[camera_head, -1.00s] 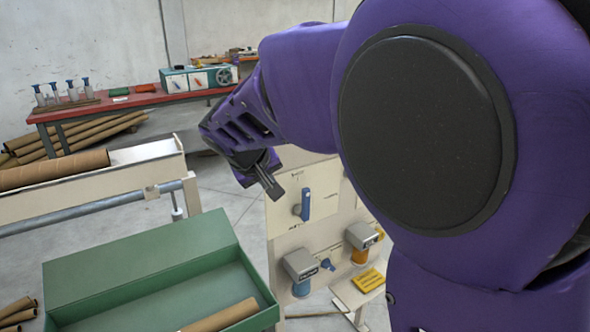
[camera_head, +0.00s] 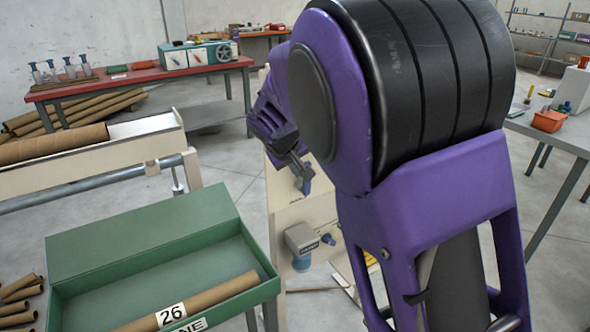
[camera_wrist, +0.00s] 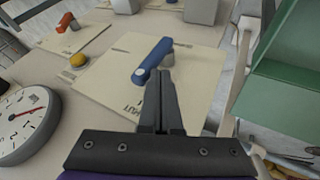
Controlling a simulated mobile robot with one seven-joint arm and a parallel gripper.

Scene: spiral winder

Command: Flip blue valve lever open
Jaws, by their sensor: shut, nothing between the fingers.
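The blue valve lever (camera_wrist: 153,60) is mounted on a cream plate (camera_wrist: 190,85) in the wrist view. Its round pivot end is at the lower left and its handle slants to the upper right. In the head view the lever (camera_head: 306,187) shows only partly behind my gripper. My gripper (camera_head: 303,176) is shut and empty. In the wrist view its closed fingertips (camera_wrist: 158,76) lie just beside the lever, close to the pivot end. I cannot tell whether they touch it.
A red lever (camera_wrist: 67,22), a yellow button (camera_wrist: 79,61) and a dial gauge (camera_wrist: 24,122) share the panel. A green tray (camera_head: 160,215) holding a cardboard tube (camera_head: 200,300) stands left of the panel. A grey table (camera_head: 570,130) is at the right.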

